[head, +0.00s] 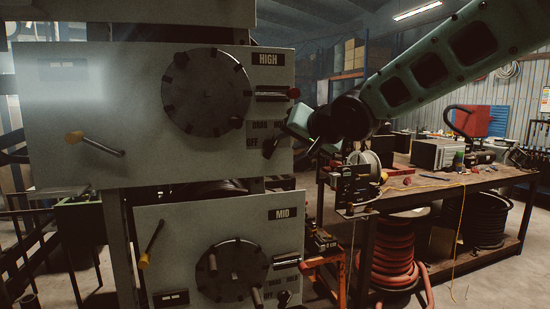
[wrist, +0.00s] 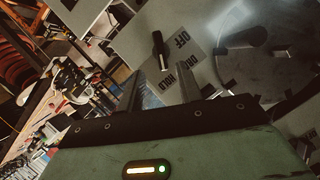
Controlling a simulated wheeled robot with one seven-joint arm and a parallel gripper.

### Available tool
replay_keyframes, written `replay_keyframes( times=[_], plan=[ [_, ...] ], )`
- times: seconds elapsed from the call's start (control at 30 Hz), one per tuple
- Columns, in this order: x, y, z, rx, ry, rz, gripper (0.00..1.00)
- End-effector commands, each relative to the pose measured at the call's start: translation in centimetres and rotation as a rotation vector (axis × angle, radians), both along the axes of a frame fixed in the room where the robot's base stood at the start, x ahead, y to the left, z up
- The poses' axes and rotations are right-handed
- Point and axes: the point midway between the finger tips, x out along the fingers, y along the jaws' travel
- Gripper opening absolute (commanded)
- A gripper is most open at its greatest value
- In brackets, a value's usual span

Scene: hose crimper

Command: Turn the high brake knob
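The high panel (head: 80,120) is a pale upright plate labelled HIGH, with a big dark disc (head: 206,92) on it. The brake knob (head: 270,148) is a small black lever at the panel's lower right, beside OFF and DRAG lettering. In the wrist view the knob (wrist: 158,44) stands beside the OFF, DRAG and HOLD label (wrist: 180,55). My gripper (wrist: 163,84) shows its two fingers apart with nothing between them, below the knob in that picture and not touching it. In the head view my gripper (head: 298,122) is just right of the panel, its fingers partly hidden.
A handle (head: 272,93) with a red end sits above the knob. A lever with a yellow tip (head: 95,144) is at left. The mid panel (head: 180,240) is below. A workbench (head: 450,182) with tools and hose reels stands at right.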

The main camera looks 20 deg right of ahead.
Motion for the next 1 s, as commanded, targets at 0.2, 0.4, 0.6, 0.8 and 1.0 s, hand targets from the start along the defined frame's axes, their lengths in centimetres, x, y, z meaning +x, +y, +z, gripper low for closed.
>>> replay_keyframes(
  times=[0.2, 0.4, 0.6, 0.8, 1.0],
  plan=[
    [2.6, 0.6, -1.6, 0.001, -0.002, 0.002, 0.35],
    [4.4, 1.1, -2.2, 0.002, -0.002, 0.003, 0.35],
    [6.3, 1.5, -2.7, 0.001, -0.001, 0.005, 0.35],
    [7.3, 1.6, -2.8, 0.0, 0.0, 0.002, 0.35],
    [7.4, 1.6, -2.6, -0.001, -0.001, 0.001, 0.35]
  ],
)
